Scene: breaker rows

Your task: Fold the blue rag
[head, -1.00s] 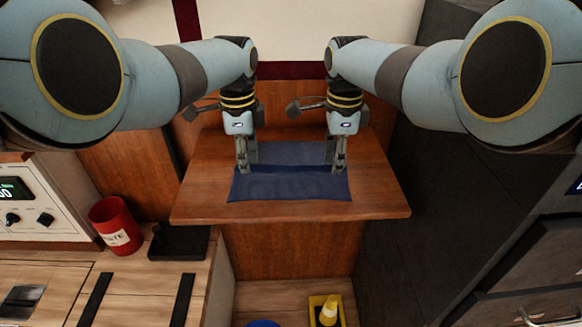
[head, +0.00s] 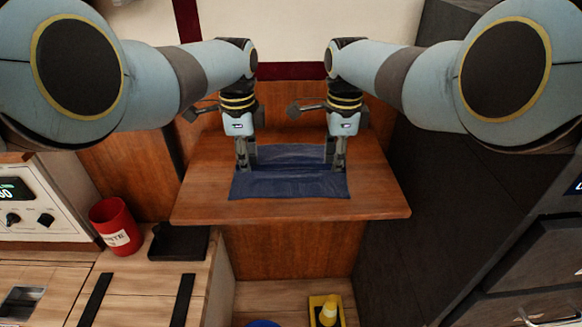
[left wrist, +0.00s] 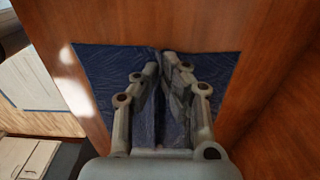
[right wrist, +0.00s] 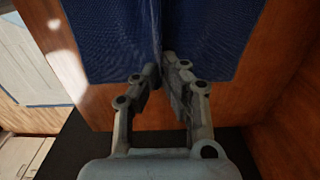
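The blue rag (head: 290,187) lies on the small wooden table, with a raised, rumpled ridge running across it between my grippers. My left gripper (head: 246,168) points down at the rag's left side. In the left wrist view its fingers (left wrist: 162,58) are close together with a ridge of the cloth between them. My right gripper (head: 338,166) points down at the rag's right side. In the right wrist view its fingertips (right wrist: 161,62) are close together on a similar ridge of cloth. The fingers hide small parts of the rag.
The wooden table (head: 210,207) is bare around the rag. Below it on the left are a red cup (head: 114,224) and a black tray (head: 178,243) on a counter. A yellow bin (head: 325,311) stands low in front. A dark cabinet is at right.

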